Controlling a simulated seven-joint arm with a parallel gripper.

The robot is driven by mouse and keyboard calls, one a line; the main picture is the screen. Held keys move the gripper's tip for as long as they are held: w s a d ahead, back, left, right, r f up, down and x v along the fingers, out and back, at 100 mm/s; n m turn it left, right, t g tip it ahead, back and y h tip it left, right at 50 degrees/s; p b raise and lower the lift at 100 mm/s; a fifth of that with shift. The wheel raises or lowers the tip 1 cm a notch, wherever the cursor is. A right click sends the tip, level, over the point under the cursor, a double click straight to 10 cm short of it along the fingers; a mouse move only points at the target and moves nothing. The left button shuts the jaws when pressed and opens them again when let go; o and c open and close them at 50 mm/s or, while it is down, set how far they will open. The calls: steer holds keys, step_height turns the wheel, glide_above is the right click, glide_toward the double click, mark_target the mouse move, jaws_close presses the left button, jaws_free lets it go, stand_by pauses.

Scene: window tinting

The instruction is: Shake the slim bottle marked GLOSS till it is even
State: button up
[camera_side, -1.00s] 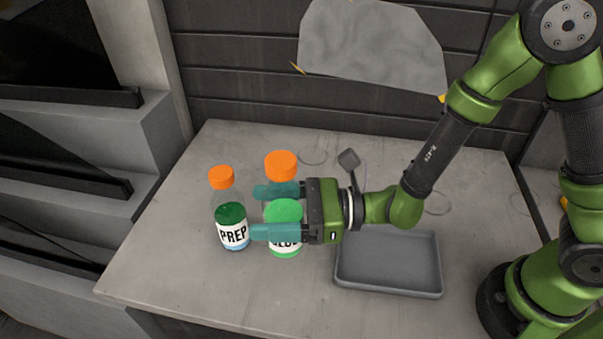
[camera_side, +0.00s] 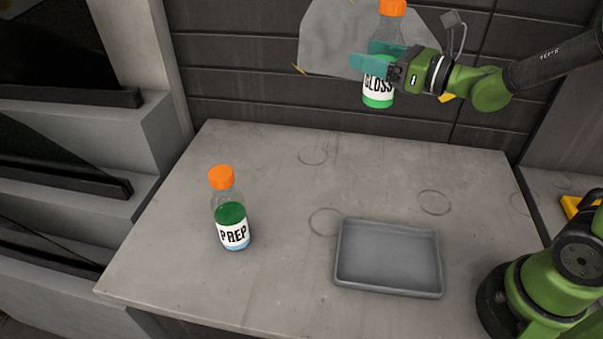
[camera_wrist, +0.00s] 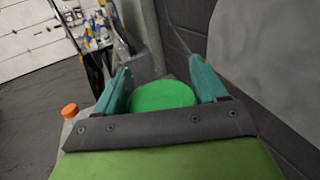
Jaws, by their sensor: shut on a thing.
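The GLOSS bottle (camera_side: 378,97) has an orange cap, clear upper walls, a white label and bright green liquid. The green showing below the label looks uniform; the part behind the label and fingers is hidden. My gripper (camera_side: 364,56) is shut around its middle, with one teal finger on each side. It holds the bottle roughly upright, high above the table's back. In the wrist view the bottle's round green liquid surface (camera_wrist: 163,95) shows between the fingers (camera_wrist: 160,82).
The PREP bottle (camera_side: 232,220), with dark green over pale blue liquid, stands on the left of the grey table (camera_side: 280,270). A grey tray (camera_side: 388,258) lies at right. The table between and behind them is clear. A dark panelled wall (camera_side: 250,60) rises behind.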

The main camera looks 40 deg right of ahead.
mark_target(390, 43)
steer(key=shift+s+d+r+h, duration=0.15)
steer(key=shift+d+r+h, duration=0.15)
steer(key=shift+d+r, duration=0.6)
steer(key=shift+m+t, duration=0.3)
steer(key=r, duration=0.3)
steer(key=d+r, duration=0.1)
steer(key=r, duration=0.4)
steer(key=shift+s+d+r, duration=0.15)
steer(key=shift+r, duration=0.15)
steer(key=shift+f+h, duration=0.25)
steer(key=shift+h, duration=0.05)
steer(key=shift+f, duration=4.1)
steer(key=shift+r, duration=0.2)
steer(key=shift+f, duration=0.1)
